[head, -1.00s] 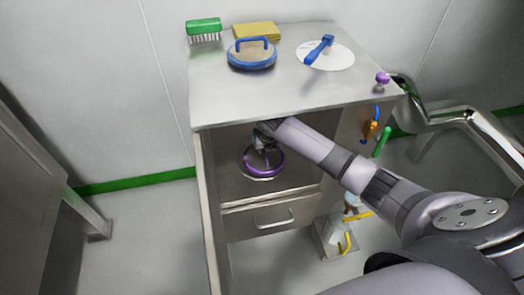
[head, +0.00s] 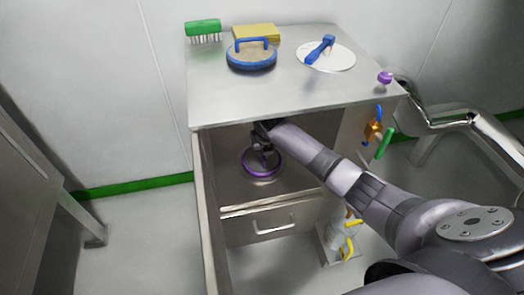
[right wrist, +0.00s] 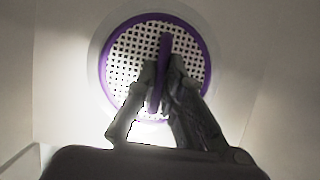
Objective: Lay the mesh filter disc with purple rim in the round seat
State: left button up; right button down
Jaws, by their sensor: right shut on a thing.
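The mesh filter disc (head: 246,164) has a purple rim. It is inside the open bay of the steel cabinet, under the top. In the right wrist view the disc (right wrist: 117,72) shows white mesh and an upright purple bar handle. My right gripper (head: 263,147) is shut on that handle, above the disc. In the right wrist view the fingertips (right wrist: 164,70) pinch it from both sides. A pale round ring (right wrist: 95,50), apparently the seat, surrounds the disc. Whether the disc touches it, I cannot tell. My left gripper is not in view.
On the cabinet top (head: 230,95) are a green brush (head: 203,27), a yellow block (head: 257,33), a blue-rimmed round item (head: 251,60) and a white disc (head: 340,58) with a blue-handled tool. A drawer (head: 250,226) lies below the bay. The cabinet walls and top closely enclose my arm.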

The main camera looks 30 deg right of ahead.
jog(key=shift+f, duration=0.15)
jog(key=c, duration=1.7)
grip_release()
